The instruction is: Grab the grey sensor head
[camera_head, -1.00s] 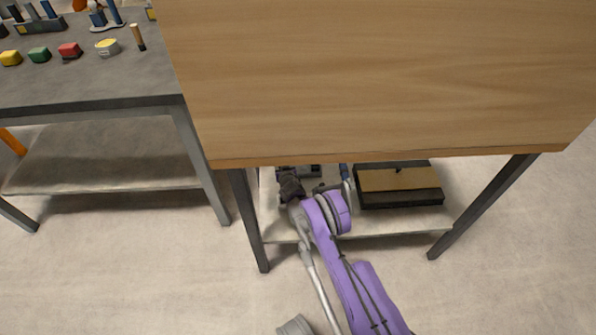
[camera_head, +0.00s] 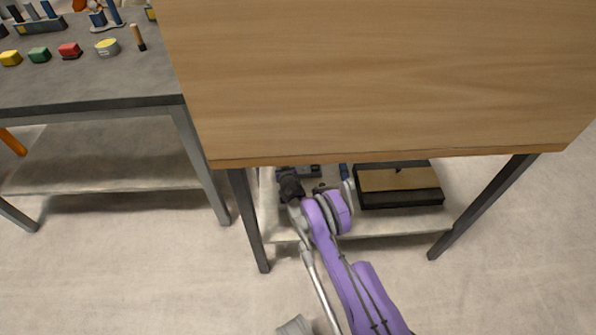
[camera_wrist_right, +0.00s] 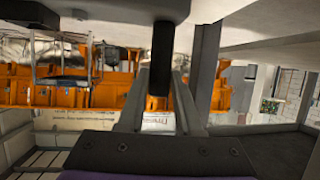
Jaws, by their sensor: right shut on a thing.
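My right arm, purple and grey, reaches under the large wooden board to the shelf below. In the head view its dark wrist end (camera_head: 290,185) is over the left part of that shelf, with its fingertips hard to make out. In the right wrist view my right gripper (camera_wrist_right: 160,100) has two grey fingers on either side of a dark, upright cylinder (camera_wrist_right: 161,55) and is shut on it. I cannot tell for sure whether this cylinder is the grey sensor head. My left gripper is not in view.
The wooden board (camera_head: 380,80) hides much of the shelf (camera_head: 385,222). A black box with a tan top (camera_head: 398,181) lies on the shelf to the right. Dark table legs (camera_head: 250,225) flank the arm. A grey workbench (camera_head: 80,85) with small coloured blocks stands left.

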